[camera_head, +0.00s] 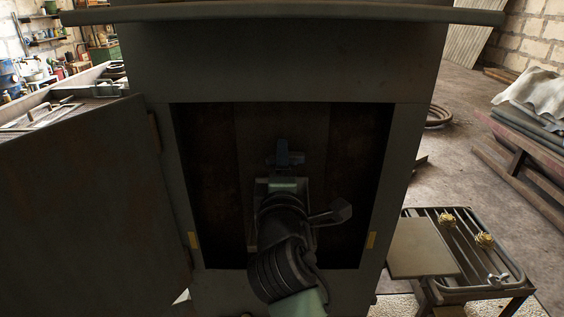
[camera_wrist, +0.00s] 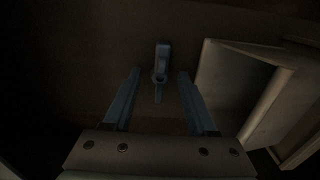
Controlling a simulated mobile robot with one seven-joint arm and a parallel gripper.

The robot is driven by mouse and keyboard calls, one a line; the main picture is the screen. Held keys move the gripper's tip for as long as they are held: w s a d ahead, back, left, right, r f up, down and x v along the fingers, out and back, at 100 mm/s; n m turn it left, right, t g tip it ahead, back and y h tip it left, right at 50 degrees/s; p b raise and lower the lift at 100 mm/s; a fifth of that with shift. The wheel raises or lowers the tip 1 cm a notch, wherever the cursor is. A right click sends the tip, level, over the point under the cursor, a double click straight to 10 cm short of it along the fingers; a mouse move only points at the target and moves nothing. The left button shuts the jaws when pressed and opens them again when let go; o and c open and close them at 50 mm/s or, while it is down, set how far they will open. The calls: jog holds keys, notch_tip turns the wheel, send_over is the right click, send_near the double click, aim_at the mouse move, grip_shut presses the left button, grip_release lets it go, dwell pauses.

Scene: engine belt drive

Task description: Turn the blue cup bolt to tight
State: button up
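The blue cup bolt (camera_wrist: 162,58) shows in the wrist view as a small blue-grey upright piece with a rounded, ring-like lower end and a thin stem below it. It stands out from a dark brown wall. My gripper (camera_wrist: 159,73) is open, with one finger on each side of the bolt and a visible gap on both sides. I cannot tell how far the fingertips are from it in depth. In the head view a small dark blue shape (camera_head: 284,157) shows just beyond my arm's end, inside the cabinet; my arm hides most of the gripper there.
A pale box-like piece (camera_wrist: 232,85) is close to the right finger in the wrist view. A low metal rack (camera_head: 470,262) stands at the right.

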grip_shut()
jog(key=shift+m, duration=0.4)
jog(key=shift+a+m+b, duration=0.1)
jog(key=shift+m+b, duration=0.75)
jog(key=shift+m, duration=7.45)
jog(key=shift+r, duration=0.1)
